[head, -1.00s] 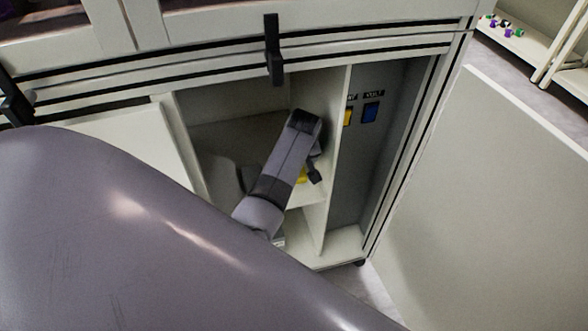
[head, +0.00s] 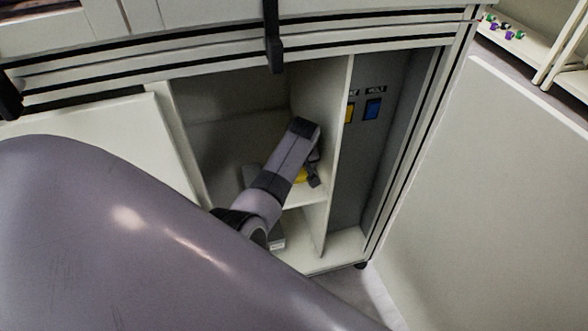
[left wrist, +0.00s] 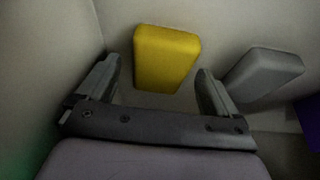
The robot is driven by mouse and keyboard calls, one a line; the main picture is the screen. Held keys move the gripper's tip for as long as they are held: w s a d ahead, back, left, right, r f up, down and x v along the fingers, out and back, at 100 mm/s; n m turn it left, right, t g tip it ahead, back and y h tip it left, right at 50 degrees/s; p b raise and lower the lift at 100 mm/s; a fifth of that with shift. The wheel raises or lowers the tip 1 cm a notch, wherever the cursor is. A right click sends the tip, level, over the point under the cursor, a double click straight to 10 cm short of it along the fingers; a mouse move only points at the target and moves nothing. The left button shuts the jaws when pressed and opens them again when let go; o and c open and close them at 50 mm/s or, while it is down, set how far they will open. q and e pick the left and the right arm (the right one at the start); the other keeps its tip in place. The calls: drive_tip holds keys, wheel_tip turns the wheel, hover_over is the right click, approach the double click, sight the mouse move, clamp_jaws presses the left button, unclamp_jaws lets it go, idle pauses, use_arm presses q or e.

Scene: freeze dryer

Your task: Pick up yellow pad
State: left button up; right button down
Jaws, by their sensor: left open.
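The yellow pad (left wrist: 167,58) lies on a surface inside the cabinet. In the left wrist view it is just ahead of my left gripper (left wrist: 157,88), lined up with the gap between the two fingers. The fingers are apart with nothing held, and I see no clear contact with the pad. In the head view my left gripper (head: 314,178) is inside the cabinet, over the shelf. Only a sliver of the yellow pad (head: 300,175) shows beside it; my arm hides the rest. My right gripper is not in view.
A grey pad (left wrist: 265,75) lies just right of the right finger, and something purple (left wrist: 310,122) is at the right edge. The cabinet's upright divider (head: 338,160) stands close right of my gripper. An open door panel (head: 490,190) is further right.

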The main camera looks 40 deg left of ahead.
use_arm(q)
drive_tip(key=shift+f, duration=0.2)
idle(0.3)
drive_tip(key=c, duration=1.1)
drive_tip(key=shift+r, duration=0.15)
